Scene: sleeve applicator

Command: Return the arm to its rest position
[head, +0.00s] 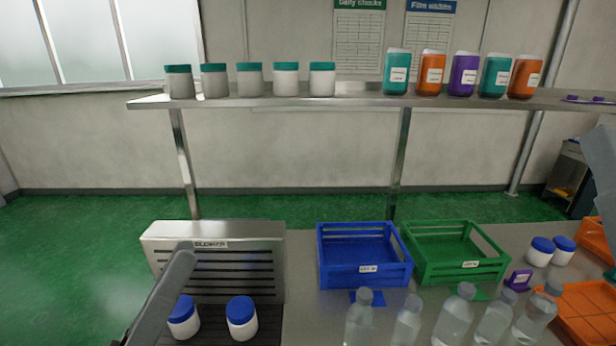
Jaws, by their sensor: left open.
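My left gripper (172,280) reaches in from the bottom left as a grey bar, in front of the metal blower box (225,234). It is open, and I see nothing held in it. Its tip overlaps the blower's slotted front in the picture; I cannot tell the gap between them. Two white jars with blue lids, a left one (183,318) and a right one (242,318), stand before the blower. The left jar is close beside the gripper in the picture.
A blue crate (325,270) and a green crate (490,245) stand empty at the middle. Several clear bottles (455,318) stand in front. Orange trays (590,315) and two more blue-lidded jars are at the right. A shelf (360,102) with jars and pouches runs above.

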